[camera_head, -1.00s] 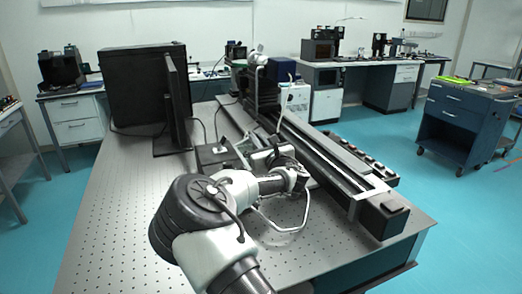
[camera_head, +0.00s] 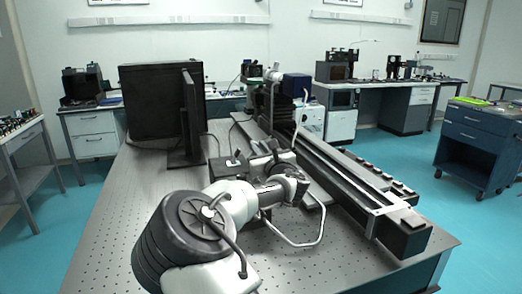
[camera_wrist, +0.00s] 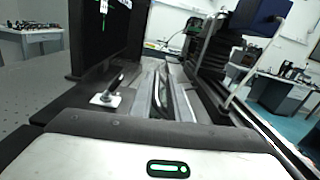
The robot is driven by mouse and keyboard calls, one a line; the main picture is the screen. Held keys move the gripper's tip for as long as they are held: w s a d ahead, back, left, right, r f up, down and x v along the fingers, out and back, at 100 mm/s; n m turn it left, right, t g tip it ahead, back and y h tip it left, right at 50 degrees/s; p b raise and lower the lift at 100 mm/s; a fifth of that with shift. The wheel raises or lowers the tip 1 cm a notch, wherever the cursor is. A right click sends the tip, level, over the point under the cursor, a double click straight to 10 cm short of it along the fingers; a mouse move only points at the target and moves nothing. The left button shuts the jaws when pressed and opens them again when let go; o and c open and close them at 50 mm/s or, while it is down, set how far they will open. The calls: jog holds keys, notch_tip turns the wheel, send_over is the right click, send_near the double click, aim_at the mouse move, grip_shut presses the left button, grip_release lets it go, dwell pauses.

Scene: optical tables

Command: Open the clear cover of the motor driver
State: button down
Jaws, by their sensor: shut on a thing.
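My gripper (camera_head: 268,163) is over the optical table, beside the rear of the long rail, with my wrist bent in front of it. In the wrist view, its fingers (camera_wrist: 172,98) are close together, ahead of the white housing. They are shut on what seems to be the edge of the clear cover, which is hard to make out. The lever's light plate (camera_wrist: 105,99) shows in the wrist view. How far the cover is raised cannot be told.
A black monitor (camera_head: 188,110) stands on the left of the perforated table (camera_head: 110,235). The long linear rail (camera_head: 345,185) runs along the right. A blue drawer cart (camera_head: 476,142) stands on the floor at right. The table's left front is bare.

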jog(key=shift+s+a+f, duration=0.1)
jog(key=shift+a+f, duration=0.05)
jog(key=shift+f, duration=0.35)
jog(key=shift+s+a+f, duration=0.1)
jog(key=shift+f, duration=0.35)
jog(key=c, duration=1.8)
grip_release()
jog(key=shift+c, duration=0.2)
jog(key=shift+r, duration=0.1)
jog(key=r+p, duration=0.1)
jog(key=r, duration=0.6)
jog(key=r+p, duration=0.1)
jog(key=r, duration=0.3)
jog(key=shift+w+d+p, duration=0.15)
jog(key=shift+d+p, duration=0.1)
jog(key=shift+p, duration=0.1)
